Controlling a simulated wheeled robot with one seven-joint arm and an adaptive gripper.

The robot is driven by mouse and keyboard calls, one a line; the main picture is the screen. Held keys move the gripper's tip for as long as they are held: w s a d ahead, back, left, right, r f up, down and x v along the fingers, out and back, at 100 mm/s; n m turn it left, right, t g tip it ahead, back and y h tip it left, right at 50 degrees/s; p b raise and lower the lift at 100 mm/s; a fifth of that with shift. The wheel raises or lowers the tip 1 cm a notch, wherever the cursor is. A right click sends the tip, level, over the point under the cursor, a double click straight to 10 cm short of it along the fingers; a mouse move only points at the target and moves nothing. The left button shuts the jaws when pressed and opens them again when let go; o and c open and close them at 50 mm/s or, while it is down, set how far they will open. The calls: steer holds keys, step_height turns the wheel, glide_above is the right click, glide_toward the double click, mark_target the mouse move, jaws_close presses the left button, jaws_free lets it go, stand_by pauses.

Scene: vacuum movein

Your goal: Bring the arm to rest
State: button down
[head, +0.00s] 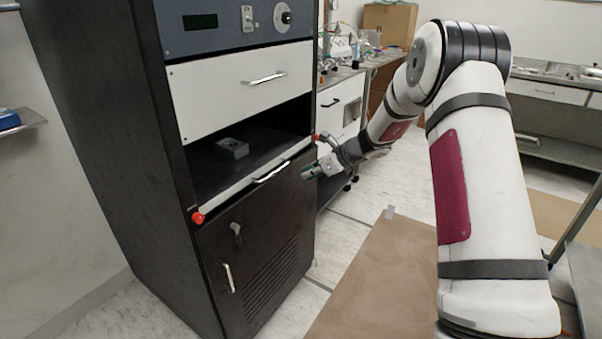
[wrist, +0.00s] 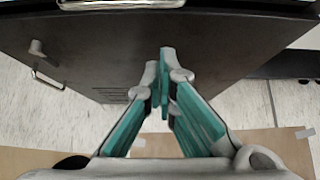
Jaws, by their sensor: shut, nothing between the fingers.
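My gripper (head: 312,171) is shut and empty, close to the right front of a tall black cabinet (head: 110,150). It is just right of the metal handle (head: 271,172) on the white front edge of an open shelf or drawer (head: 240,184). In the wrist view my teal fingers (wrist: 165,85) come together at their tips. The cabinet's dark lower door (wrist: 100,45) lies beyond them, with the handle (wrist: 130,4) at the top edge. I cannot tell the exact gap between fingers and cabinet. My arm is raised and bent, reaching left from the right side.
A small grey block (head: 232,149) lies in the open bay. Red knobs (head: 198,217) mark the shelf's ends. A brown board (head: 372,280) lies on the floor. A bench with lab items (head: 352,72) stands behind, and another counter (head: 548,92) at the right. Tiled floor between is free.

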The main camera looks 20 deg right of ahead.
steer(key=p+v, duration=0.1)
steer(key=v, duration=0.7)
steer(key=s+a+r+n+g, duration=0.2)
steer(key=s+a+r+n, duration=0.5)
steer(key=s, duration=0.4)
steer(key=s+a+r+n+g, duration=0.3)
steer(key=s+a+r+n, duration=0.45)
steer(key=s, duration=0.35)
steer(key=s+d+f+n+g+h, duration=0.1)
steer(key=s+n+h, duration=0.2)
steer(key=s+n, duration=0.75)
steer(key=s+d+f+n+g+h, duration=0.1)
steer(key=s+d+n+h, duration=0.15)
steer(key=s, duration=1.55)
step_height(320, 180, up, 18)
steer(key=t+p, duration=0.3)
steer(key=p, duration=1.3)
steer(key=shift+n+h+p, duration=0.35)
steer(key=shift+n+p, duration=0.05)
steer(key=shift+n, duration=0.05)
steer(key=shift+s+a+f, duration=0.1)
